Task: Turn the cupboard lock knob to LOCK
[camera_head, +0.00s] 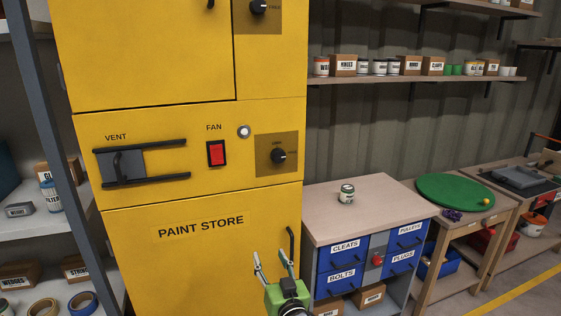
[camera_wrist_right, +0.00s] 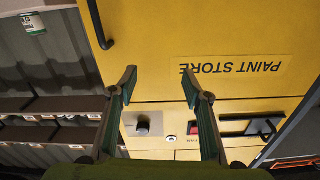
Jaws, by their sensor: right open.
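The yellow paint store cupboard (camera_head: 200,270) has two dark knobs on brownish plates. The upper knob (camera_head: 258,6) is at the top edge of the head view. The lower knob (camera_head: 279,156) is right of the fan switch. Their lettering is too small to read, so I cannot tell which is the lock. One knob (camera_wrist_right: 143,127) also shows in the right wrist view, which sees the cupboard upside down. My right gripper (camera_head: 271,260) is open and empty in front of the lower door, below the lower knob. Its fingers (camera_wrist_right: 159,83) are apart from the knob. My left gripper is not in view.
The panel also bears a vent slider (camera_head: 122,165), a red fan switch (camera_head: 215,153) and a round white button (camera_head: 244,132). A black door handle (camera_head: 291,245) stands close to my right gripper. A drawer bench (camera_head: 385,205) with a can (camera_head: 347,193) is at right.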

